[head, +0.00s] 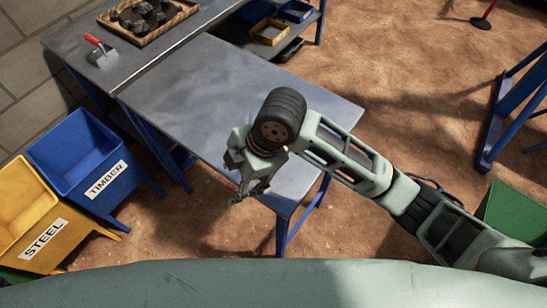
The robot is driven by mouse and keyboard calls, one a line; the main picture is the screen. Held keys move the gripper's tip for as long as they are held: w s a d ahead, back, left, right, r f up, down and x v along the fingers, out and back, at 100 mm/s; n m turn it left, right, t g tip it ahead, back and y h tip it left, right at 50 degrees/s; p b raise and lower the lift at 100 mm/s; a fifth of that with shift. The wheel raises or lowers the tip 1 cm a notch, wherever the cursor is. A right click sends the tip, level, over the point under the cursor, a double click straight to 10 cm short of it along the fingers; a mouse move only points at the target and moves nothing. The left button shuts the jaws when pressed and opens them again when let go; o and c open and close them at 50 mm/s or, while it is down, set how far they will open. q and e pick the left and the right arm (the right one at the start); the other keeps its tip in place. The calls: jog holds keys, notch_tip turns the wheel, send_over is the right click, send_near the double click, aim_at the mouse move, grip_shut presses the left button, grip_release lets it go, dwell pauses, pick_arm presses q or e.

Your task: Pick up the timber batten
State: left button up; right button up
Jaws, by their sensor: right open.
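My right gripper (248,192) hangs at the front edge of the grey metal table, its fingers pointing down toward the picture's bottom left. It is open, and I see nothing between its fingers. No timber batten shows in the head view; part of the table and floor is hidden behind my right arm. My left gripper is not in view.
The grey table (190,90) has a clear top. At upper left are a tray of dark rocks (175,14) and a red-handled trowel (101,52). A blue TIMBER bin (72,150) and yellow STEEL bin (20,195) stand at left. A blue frame (510,105) stands at right.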

jog(key=w+d+r+n+h, duration=0.1)
jog(key=w+d+n, duration=0.1)
jog(key=w+d+r+n+h, duration=0.1)
jog(key=w+d+n+h, duration=0.2)
jog(key=w+d, duration=0.1)
jog(key=w, duration=0.1)
jog(key=shift+d+r+n, duration=0.15)
jog(key=shift+r+n, duration=0.25)
jog(key=shift+w+d+f+h, duration=0.1)
jog(key=shift+w+d+h, duration=0.1)
jog(key=shift+h, duration=0.1)
jog(key=f, duration=0.2)
jog(key=f+p, duration=0.1)
jog(key=f, duration=0.3)
jog(key=shift+w+d+f, duration=0.1)
jog(key=shift+w+d, duration=0.05)
jog(key=shift+d, duration=0.25)
jog(key=shift+f, duration=0.65)
jog(key=c, duration=1.3)
